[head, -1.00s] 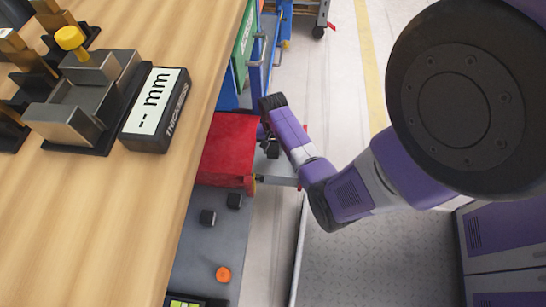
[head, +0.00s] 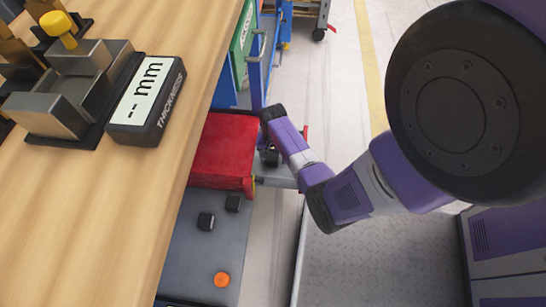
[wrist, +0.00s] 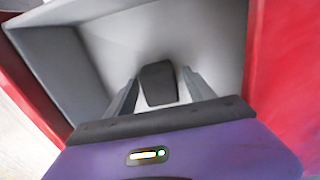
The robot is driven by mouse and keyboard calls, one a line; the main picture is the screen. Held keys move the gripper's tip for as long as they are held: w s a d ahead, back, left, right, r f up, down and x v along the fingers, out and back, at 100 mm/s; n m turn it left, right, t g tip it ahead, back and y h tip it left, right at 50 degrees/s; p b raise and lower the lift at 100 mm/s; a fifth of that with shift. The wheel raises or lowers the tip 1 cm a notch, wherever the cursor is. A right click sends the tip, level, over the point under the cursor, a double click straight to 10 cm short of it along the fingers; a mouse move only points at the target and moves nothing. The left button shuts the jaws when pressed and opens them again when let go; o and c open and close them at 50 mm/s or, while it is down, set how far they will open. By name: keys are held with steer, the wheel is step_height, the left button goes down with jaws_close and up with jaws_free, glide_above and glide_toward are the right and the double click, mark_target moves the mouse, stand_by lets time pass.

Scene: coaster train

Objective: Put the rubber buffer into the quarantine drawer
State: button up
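A black block, which looks like the rubber buffer (wrist: 159,83), shows in the wrist view against the pale floor of a grey-walled drawer (wrist: 52,62) with red outside faces. My gripper (wrist: 160,84) has its two grey fingers apart, one on each side of the block, with a visible gap on both sides. I cannot tell whether the block rests on the drawer floor. In the head view my gripper (head: 270,158) points down beside the red unit (head: 222,150), at its right end. Its fingertips and the drawer inside are hidden there.
A wooden bench (head: 90,210) with a thickness gauge (head: 146,102) fills the left. A grey surface below holds two black knobs or blocks (head: 206,221) (head: 233,203) and an orange disc (head: 222,279). A blue cart (head: 284,25) stands behind. Open floor lies right of the drawer.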

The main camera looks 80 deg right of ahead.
mark_target(273, 156)
step_height(273, 156, up, 12)
steer(key=p, duration=0.5)
steer(key=shift+r, duration=0.15)
stand_by(0.7)
